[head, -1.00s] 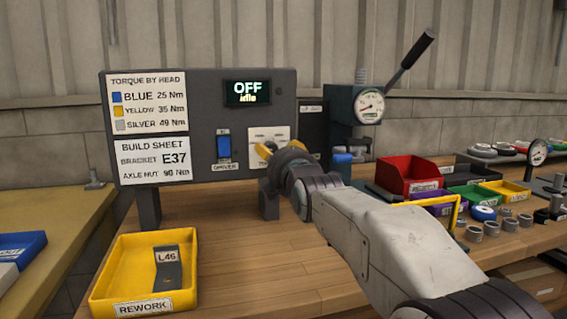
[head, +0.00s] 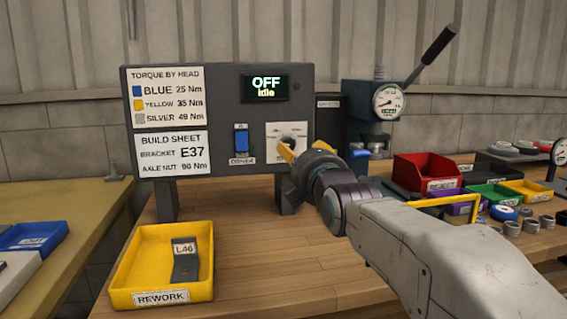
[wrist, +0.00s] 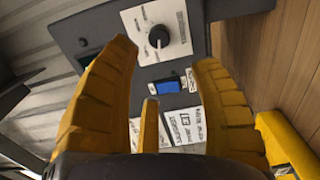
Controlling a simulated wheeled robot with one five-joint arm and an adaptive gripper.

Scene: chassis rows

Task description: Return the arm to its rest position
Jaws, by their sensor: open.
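My gripper (head: 303,151) is at the end of my outstretched arm, in front of the dark control panel (head: 220,100). In the wrist view its yellow fingers (wrist: 165,88) are spread apart with nothing held between them. The panel's black dial (wrist: 158,37) shows beyond the fingertips, apart from them, on a white plate. The blue driver switch (head: 241,138) is left of the dial in the head view. The panel screen (head: 266,88) reads OFF, idle.
A yellow rework tray (head: 121,280) holds a dark L46 bracket (head: 186,262) on the wooden bench. A gauge press (head: 385,107) stands right of the panel. A red bin (head: 426,173) and several smaller bins and parts sit at right. Bench between tray and arm is clear.

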